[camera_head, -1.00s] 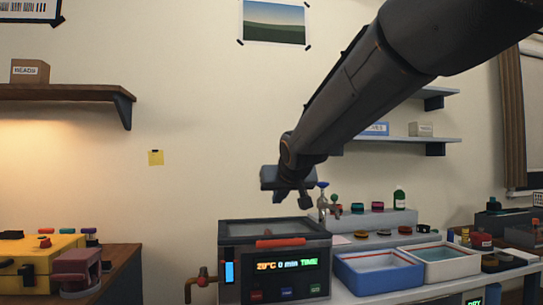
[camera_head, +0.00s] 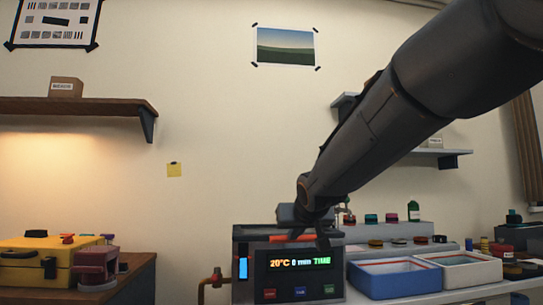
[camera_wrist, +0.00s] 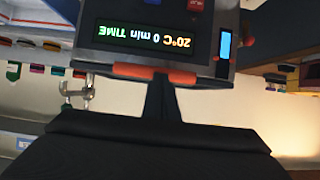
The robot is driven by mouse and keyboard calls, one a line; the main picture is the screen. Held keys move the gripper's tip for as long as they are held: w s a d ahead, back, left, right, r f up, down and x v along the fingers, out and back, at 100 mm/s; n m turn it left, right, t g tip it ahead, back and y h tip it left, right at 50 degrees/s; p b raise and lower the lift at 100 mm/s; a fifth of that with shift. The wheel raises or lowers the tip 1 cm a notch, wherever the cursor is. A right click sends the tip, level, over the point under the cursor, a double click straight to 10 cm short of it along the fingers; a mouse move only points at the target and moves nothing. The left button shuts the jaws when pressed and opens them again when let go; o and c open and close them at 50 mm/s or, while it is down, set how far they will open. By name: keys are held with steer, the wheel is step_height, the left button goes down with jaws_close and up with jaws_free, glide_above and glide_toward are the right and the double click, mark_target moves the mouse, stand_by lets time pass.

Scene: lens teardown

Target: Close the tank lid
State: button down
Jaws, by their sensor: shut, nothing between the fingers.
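The tank (camera_head: 288,273) is a dark box with a lit front panel reading 20°C, 0 min, TIME. Its lid (camera_head: 248,231) lies across the top, with a red-orange handle (camera_head: 278,239) at the front edge. I cannot tell whether any gap remains under the lid. My gripper (camera_head: 322,240) is shut and empty, pointing down at the front right part of the lid and hiding some of it. In the wrist view the shut fingers (camera_wrist: 158,84) overlap the middle of the handle (camera_wrist: 186,77); contact is unclear.
A blue tray (camera_head: 393,279) and a white tray (camera_head: 460,272) stand right of the tank. A yellow case (camera_head: 40,263) sits on the left bench.

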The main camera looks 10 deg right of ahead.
steer(key=shift+s+d+f, duration=0.1)
steer(key=shift+f, duration=0.6)
steer(key=shift+s+d+f, duration=0.1)
steer(key=shift+f, duration=0.55)
steer(key=shift+r, duration=0.15)
step_height(320, 180, up, 6)
steer(key=s+p, duration=0.1)
steer(key=p, duration=0.2)
steer(key=s+a+f+n+g+b, duration=0.15)
steer(key=s+f+g, duration=0.25)
steer(key=s+f, duration=0.7)
steer(key=s+a+f+n+g, duration=0.1)
steer(key=s+a+f+g, duration=0.25)
steer(key=s+f, duration=0.8)
steer(key=s+a+f+n+g+b, duration=0.15)
steer(key=s+f+g, duration=0.5)
steer(key=s, duration=0.85)
steer(key=s+d+r+m+t+p, duration=0.1)
steer(key=d+r+m+p, duration=0.3)
steer(key=p, duration=1.7)
steer(key=d+r, duration=0.5)
steer(key=r, duration=0.1)
steer(key=shift+d+t, duration=0.15)
steer(key=shift+t, duration=0.15)
